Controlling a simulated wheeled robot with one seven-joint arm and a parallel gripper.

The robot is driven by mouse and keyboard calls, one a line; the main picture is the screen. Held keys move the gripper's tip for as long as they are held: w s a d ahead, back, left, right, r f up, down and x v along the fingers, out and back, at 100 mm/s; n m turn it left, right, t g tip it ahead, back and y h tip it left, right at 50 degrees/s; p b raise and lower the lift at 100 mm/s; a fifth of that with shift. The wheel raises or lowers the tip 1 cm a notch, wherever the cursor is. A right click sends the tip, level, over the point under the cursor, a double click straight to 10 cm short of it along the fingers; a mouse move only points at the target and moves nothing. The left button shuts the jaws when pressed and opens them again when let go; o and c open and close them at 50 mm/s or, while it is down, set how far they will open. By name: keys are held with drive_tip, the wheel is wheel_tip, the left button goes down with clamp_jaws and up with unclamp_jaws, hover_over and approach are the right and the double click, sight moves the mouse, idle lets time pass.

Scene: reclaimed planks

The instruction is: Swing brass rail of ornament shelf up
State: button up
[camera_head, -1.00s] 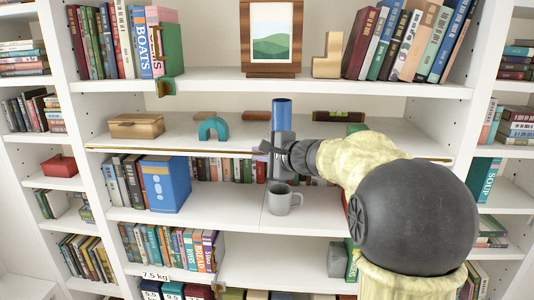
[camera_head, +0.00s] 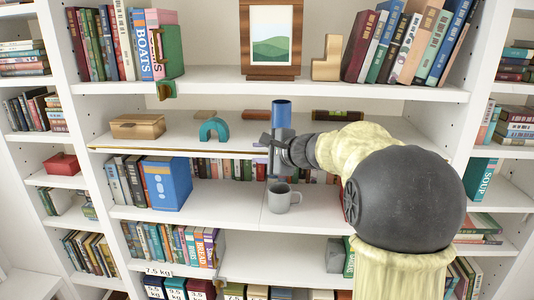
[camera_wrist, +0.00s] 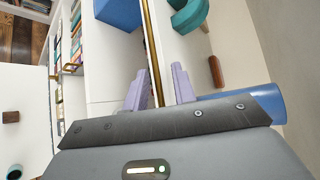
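The brass rail (camera_head: 180,151) is a thin bar running level along the front edge of the ornament shelf (camera_head: 170,142). The rail shows in the wrist view as a thin gold bar (camera_wrist: 151,35). My gripper (camera_wrist: 159,78) is at the rail with its two pale purple fingers apart, one on each side of it. Gaps show between the fingers and the rail, so it is not clasped. In the head view my gripper (camera_head: 261,152) is at the rail's middle, and my arm hides much of its right part.
The ornament shelf holds a wooden box (camera_head: 137,126), a teal arch (camera_head: 214,129) and a level (camera_head: 337,115). A grey mug (camera_head: 283,198) stands on the shelf below, near my gripper. A blue binder (camera_head: 167,184) is left of it. A picture frame (camera_head: 271,38) stands above.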

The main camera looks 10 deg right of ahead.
drive_tip(key=shift+d, duration=0.15)
drive_tip(key=b+v, duration=0.6)
drive_tip(key=v, duration=1.1)
drive_tip(key=shift+s+b, duration=0.15)
drive_tip(key=shift+b, duration=0.2)
